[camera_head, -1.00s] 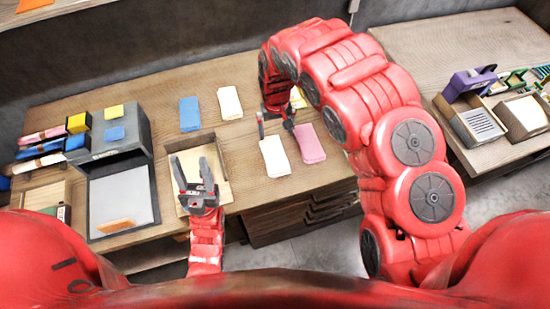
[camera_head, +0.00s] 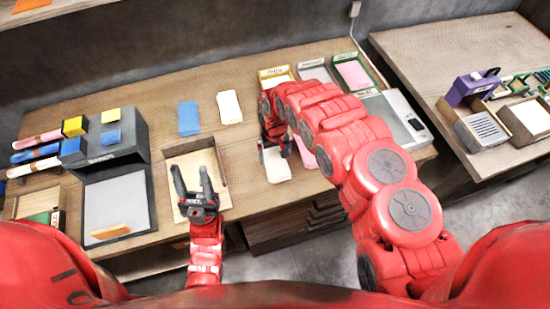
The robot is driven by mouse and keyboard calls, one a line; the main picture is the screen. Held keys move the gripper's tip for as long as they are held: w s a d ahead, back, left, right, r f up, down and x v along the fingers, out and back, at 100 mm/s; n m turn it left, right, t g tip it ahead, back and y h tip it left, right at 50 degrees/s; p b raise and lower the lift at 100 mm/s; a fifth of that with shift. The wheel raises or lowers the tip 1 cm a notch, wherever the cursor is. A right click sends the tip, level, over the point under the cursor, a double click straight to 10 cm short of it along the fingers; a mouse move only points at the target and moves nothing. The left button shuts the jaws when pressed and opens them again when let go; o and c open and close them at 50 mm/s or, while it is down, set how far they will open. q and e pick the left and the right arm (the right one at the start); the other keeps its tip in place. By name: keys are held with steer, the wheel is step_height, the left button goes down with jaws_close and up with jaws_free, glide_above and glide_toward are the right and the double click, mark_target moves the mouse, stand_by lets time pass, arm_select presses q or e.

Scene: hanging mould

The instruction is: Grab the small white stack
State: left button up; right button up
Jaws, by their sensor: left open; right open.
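A small white stack (camera_head: 276,168) lies on the wooden table near the middle. My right gripper (camera_head: 274,148) is open at its far end, with its fingers near the left and right edges; I cannot tell whether they touch it. A cream-white stack (camera_head: 229,107) lies further back and left, clear of both grippers. A blue stack (camera_head: 188,118) lies to its left. A pink stack (camera_head: 307,157) is mostly hidden behind my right arm. My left gripper (camera_head: 194,182) is open and empty over a shallow wooden tray (camera_head: 221,166).
At the back stand a yellow-edged tray (camera_head: 275,73), a white tray (camera_head: 313,69) and a green tray (camera_head: 338,63) holding pink sheets. A grey machine (camera_head: 127,137) and coloured rolls are at the left. A grey device (camera_head: 394,112) stands right of my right arm.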

steer(key=shift+d+f, duration=0.1)
steer(key=shift+f, duration=0.55)
steer(key=shift+s, duration=0.1)
steer(key=c, duration=1.2)
